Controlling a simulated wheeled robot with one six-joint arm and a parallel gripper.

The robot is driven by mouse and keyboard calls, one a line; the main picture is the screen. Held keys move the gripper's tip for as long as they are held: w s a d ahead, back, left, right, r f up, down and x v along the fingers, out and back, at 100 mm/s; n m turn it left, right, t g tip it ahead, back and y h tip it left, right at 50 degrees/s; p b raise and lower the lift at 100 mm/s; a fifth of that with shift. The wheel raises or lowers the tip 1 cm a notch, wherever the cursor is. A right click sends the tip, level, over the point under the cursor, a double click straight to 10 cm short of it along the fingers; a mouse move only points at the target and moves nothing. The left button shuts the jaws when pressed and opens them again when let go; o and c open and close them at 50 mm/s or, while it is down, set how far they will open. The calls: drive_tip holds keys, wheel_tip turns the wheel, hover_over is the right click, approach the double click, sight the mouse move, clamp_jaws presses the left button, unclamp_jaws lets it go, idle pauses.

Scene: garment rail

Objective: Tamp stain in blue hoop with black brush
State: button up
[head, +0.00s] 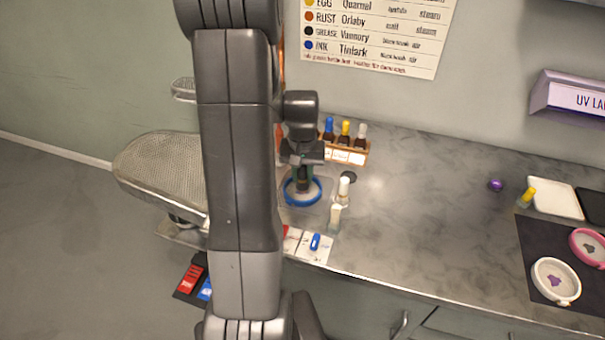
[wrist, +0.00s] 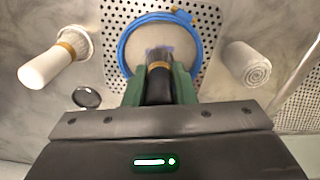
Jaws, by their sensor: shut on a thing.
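The blue hoop (head: 289,200) lies on a perforated plate on the counter and holds light cloth; it also shows in the wrist view (wrist: 127,38). A bluish-purple stain (wrist: 165,49) shows on the cloth inside the hoop, partly hidden by the brush. My gripper (wrist: 160,85) is shut on the black brush (wrist: 159,88), which has a brass-coloured band and dark bristles. The bristles are over the stain; I cannot tell whether they touch it. In the head view my gripper (head: 303,170) is above the hoop.
A white-handled brush (wrist: 50,64), a rolled white cloth (wrist: 245,63) and a small dark disc (wrist: 87,96) stand near the hoop. A bottle rack (head: 345,152) is behind. White (head: 556,281) and pink hoops (head: 589,247) lie at right. The middle counter is clear.

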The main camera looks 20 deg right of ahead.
drive_tip(key=shift+r+p, duration=2.05)
drive_tip(key=shift+r, duration=1)
drive_tip(key=shift+f, duration=0.1)
